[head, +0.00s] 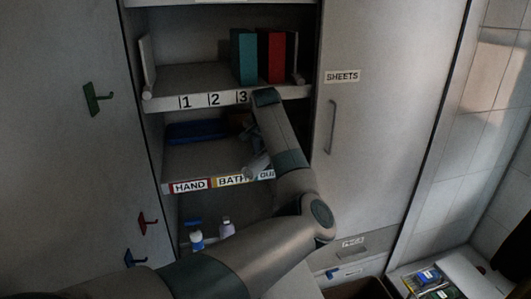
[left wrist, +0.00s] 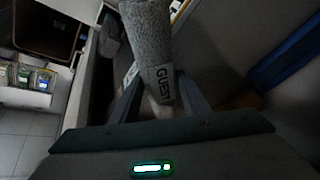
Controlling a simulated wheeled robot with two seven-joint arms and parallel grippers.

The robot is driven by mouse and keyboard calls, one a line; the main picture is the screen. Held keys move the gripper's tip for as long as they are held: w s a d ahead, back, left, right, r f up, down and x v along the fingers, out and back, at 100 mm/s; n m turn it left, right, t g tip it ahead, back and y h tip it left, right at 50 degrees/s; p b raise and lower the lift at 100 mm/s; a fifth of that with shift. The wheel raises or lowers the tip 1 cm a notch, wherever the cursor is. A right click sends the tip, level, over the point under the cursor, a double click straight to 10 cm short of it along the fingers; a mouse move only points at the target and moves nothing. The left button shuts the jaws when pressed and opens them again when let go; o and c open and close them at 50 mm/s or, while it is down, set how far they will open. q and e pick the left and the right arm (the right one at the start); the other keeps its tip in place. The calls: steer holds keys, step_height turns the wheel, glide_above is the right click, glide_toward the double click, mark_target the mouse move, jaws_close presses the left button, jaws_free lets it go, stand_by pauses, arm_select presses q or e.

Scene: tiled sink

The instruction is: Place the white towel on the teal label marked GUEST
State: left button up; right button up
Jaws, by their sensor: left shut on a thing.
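The shelf label reading GU (head: 267,174) sits right of BATH on the middle shelf's front edge, its right part hidden by my left arm. In the left wrist view, my left gripper (left wrist: 158,105) is shut on a rolled, light grey-white towel (left wrist: 147,35), whose band reads GUEST. In the head view, a pale rolled end, likely the towel (head: 257,164), shows beside my forearm just above that label. Whether the towel touches the shelf cannot be told. My right gripper is not in view.
The HAND label (head: 188,187) and BATH label (head: 230,180) are on the same edge. A dark blue folded thing (head: 195,131) lies on this shelf at left. Books (head: 262,55) stand above; bottles (head: 197,240) stand below. The SHEETS door (head: 370,130) is at right.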

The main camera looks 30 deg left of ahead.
arm_select(q)
steer(key=shift+f, duration=0.3)
steer(key=shift+s+d+f, duration=0.1)
steer(key=shift+d+f, duration=0.05)
steer(key=shift+f, duration=0.05)
steer(key=o, duration=1.1)
steer(key=shift+f, duration=0.15)
steer(key=shift+s+d+r+b, duration=0.1)
steer(key=shift+s+r+b, duration=0.1)
steer(key=shift+r+b, duration=0.4)
steer(key=shift+b+v, duration=2.5)
steer(key=shift+v, duration=3)
